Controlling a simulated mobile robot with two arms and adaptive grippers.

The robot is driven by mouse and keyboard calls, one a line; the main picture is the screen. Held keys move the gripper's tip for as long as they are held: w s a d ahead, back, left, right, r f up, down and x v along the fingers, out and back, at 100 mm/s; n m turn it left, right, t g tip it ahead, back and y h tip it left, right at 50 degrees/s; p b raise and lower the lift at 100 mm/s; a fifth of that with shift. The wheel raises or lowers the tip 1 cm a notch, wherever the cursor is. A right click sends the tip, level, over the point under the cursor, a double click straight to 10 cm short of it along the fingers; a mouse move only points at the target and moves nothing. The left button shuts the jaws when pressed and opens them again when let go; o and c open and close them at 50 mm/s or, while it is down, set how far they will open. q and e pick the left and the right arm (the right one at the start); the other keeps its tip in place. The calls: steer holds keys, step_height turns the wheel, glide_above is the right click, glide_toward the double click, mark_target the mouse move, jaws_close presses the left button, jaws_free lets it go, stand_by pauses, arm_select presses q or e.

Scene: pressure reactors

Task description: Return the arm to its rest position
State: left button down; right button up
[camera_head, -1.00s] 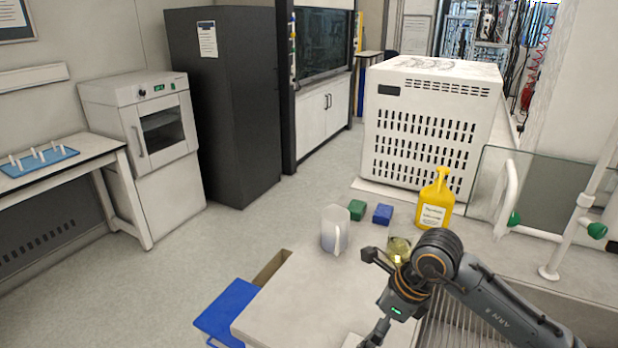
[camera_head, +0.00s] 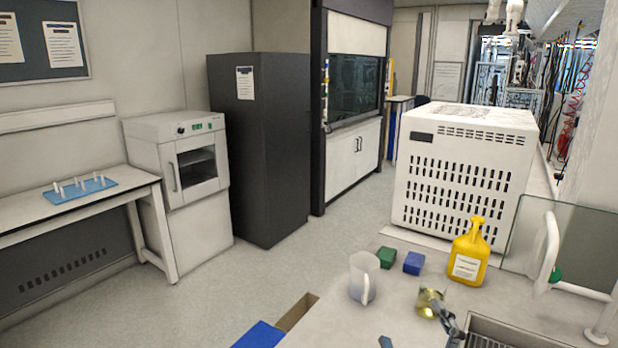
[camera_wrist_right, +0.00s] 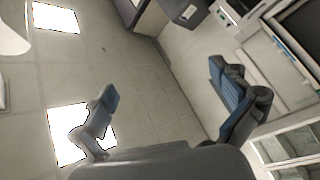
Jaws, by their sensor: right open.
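My right gripper (camera_head: 416,331) shows only as dark finger parts at the bottom edge of the head view, above the near worktop. One finger overlaps the edge of a small gold-coloured vessel (camera_head: 428,302); I cannot tell whether they touch. In the right wrist view the two fingers (camera_wrist_right: 168,98) are spread wide with nothing between them. That view faces ceiling-like panels with bright lights. The rest of my right arm is out of the head view. My left gripper is not in view.
On the worktop (camera_head: 330,325) stand a frosted mug (camera_head: 361,280), a green block (camera_head: 386,258), a blue block (camera_head: 413,263) and a yellow bottle (camera_head: 468,255). A white vented box (camera_head: 460,140) is behind them. A glass screen (camera_head: 570,240) stands at right.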

steer(key=s+d+f+m+g+h, duration=0.2)
steer(key=f+m+g, duration=0.1)
steer(key=f, duration=0.3)
steer(key=s+d+f+m+g+h, duration=0.2)
steer(key=d+f+m, duration=0.1)
steer(key=f, duration=0.2)
steer(key=s+a+f+m+g+y, duration=0.15)
steer(key=s+f+m+g, duration=0.25)
steer(key=s+f+g, duration=1.05)
steer(key=s+f+t, duration=0.1)
steer(key=s+f, duration=0.3)
steer(key=f, duration=1)
steer(key=s+f+t, duration=0.1)
steer(key=s+f, duration=0.3)
steer(key=f, duration=1.1)
steer(key=s+d+f+g, duration=0.1)
steer(key=s+d+f, duration=0.2)
steer(key=s+f, duration=1.1)
steer(key=shift+s+f+n, duration=0.15)
steer(key=shift+s+n, duration=0.15)
steer(key=shift+s, duration=0.65)
steer(key=shift+g, duration=0.25)
